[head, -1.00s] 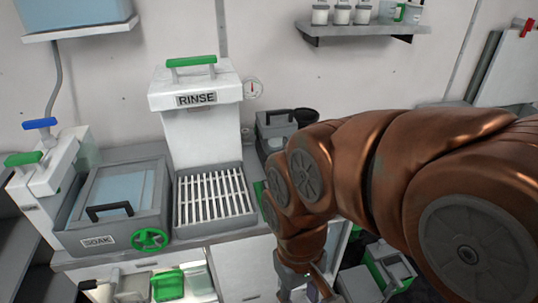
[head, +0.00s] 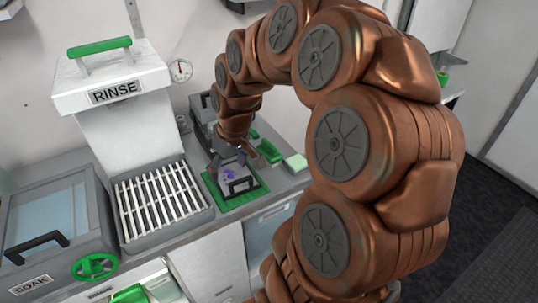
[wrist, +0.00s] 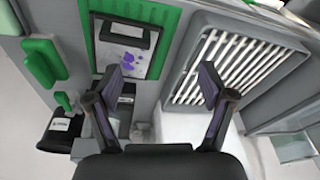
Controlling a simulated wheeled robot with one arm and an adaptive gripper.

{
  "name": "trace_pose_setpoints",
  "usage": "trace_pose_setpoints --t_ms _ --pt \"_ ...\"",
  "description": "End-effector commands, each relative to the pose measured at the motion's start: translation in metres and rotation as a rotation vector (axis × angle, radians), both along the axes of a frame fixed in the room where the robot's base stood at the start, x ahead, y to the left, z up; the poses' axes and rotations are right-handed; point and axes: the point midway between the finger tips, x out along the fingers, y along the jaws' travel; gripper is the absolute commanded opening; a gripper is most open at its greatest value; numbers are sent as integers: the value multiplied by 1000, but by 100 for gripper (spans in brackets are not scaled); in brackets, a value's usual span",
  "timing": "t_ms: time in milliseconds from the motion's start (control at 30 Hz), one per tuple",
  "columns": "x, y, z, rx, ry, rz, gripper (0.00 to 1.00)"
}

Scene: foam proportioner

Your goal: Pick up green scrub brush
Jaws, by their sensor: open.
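A green, rounded, elongated object (wrist: 45,62) that may be the scrub brush lies at the left of the wrist view. A smaller green piece (wrist: 65,102) is just below it there. In the head view, a green object (head: 268,149) lies on the counter to the right of my gripper, partly hidden by it. I cannot tell for sure which piece is the brush. My gripper (wrist: 167,76) is open and empty.
A pale green block (head: 297,161) lies near the counter's right end.

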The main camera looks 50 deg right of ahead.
Motion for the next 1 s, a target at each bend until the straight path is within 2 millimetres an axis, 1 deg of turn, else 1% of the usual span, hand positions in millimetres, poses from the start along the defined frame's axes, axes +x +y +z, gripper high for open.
trace_pose_setpoints --t_ms 33,67,100,167,200,300,400,500,600,900,1000 --pt "8 -25 -7 -1 -26 -27 81" --pt "13 -39 -9 -3 -44 -41 81" --pt "17 -59 -12 -11 -64 -57 81" --pt "21 -87 -17 -20 -94 -82 81" --pt "23 -105 -21 -28 -110 -97 81" --pt "23 -145 -28 -50 -146 -135 81" --pt "20 -175 -34 -67 -170 -163 81" --pt "17 -193 -38 -80 -184 -180 81" --pt "16 -201 -41 -85 -190 -185 81" --pt "25 -203 -61 -85 -188 -185 81" --pt "27 -203 -64 -86 -190 -186 81"
